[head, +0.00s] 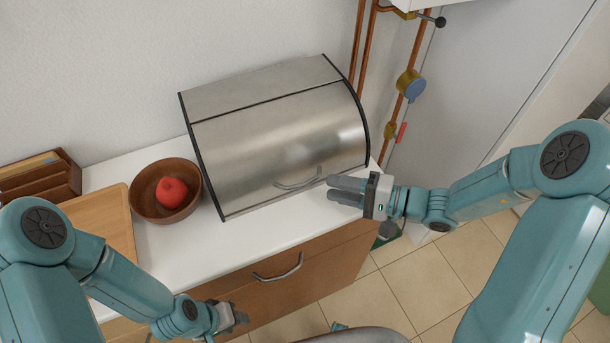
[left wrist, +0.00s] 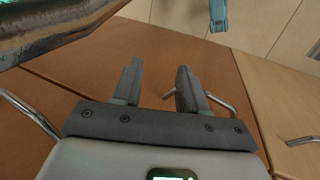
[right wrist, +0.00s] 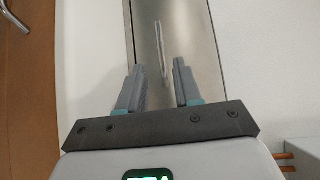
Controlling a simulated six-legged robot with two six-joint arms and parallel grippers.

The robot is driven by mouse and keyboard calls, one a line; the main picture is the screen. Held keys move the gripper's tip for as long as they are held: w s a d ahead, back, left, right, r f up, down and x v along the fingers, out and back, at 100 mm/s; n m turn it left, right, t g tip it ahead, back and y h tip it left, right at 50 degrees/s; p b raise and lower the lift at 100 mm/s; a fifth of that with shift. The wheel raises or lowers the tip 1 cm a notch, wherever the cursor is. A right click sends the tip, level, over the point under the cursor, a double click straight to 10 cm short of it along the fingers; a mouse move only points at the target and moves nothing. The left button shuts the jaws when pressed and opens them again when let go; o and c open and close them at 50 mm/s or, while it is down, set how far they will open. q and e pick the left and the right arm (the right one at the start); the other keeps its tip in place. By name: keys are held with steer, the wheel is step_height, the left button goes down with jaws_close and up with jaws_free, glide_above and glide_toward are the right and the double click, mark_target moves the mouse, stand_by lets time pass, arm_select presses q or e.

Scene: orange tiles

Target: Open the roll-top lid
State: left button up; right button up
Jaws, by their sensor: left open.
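A steel bread box with a curved roll-top lid (head: 270,140) stands on the white counter, and its lid is down. The lid's bar handle (head: 298,181) is low on the front; it also shows in the right wrist view (right wrist: 161,52). My right gripper (head: 346,190) is just right of the handle in the head view. In the right wrist view its fingers (right wrist: 160,82) are apart with nothing between them, and the handle lies beyond them. My left gripper (head: 240,318) is low, by the cabinet front; its fingers (left wrist: 155,85) are open and empty.
A wooden bowl (head: 142,199) with a red fruit (head: 172,192) stands left of the box, touching or close to it. A cutting board (head: 105,222) and a wooden rack (head: 40,178) are further left. A drawer handle (head: 278,270) sticks out below the counter. Copper pipes (head: 362,60) run at the right.

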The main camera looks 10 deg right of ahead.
mark_target(307, 183)
steer(key=a, duration=0.2)
steer(key=shift+w+a+r+p, duration=0.15)
steer(key=shift+w+a+p, duration=0.15)
steer(key=shift+a+p, duration=0.05)
steer(key=x, duration=0.4)
steer(key=shift+w+f, duration=0.3)
steer(key=shift+w, duration=0.25)
steer(key=shift+a, duration=0.1)
steer(key=shift+s+r, duration=0.2)
steer(key=shift+s, duration=0.15)
steer(key=shift+w+f, duration=0.1)
steer(key=shift+w, duration=0.1)
steer(key=shift+w+a+f, duration=0.1)
steer(key=shift+w, duration=0.1)
steer(key=c, duration=0.4)
arm_select(q)
steer(key=shift+s+r, duration=0.25)
steer(key=shift+r, duration=0.2)
steer(key=shift+s+r, duration=0.2)
steer(key=shift+r, duration=0.25)
arm_select(e)
steer(key=shift+s, duration=0.1)
jaws_close()
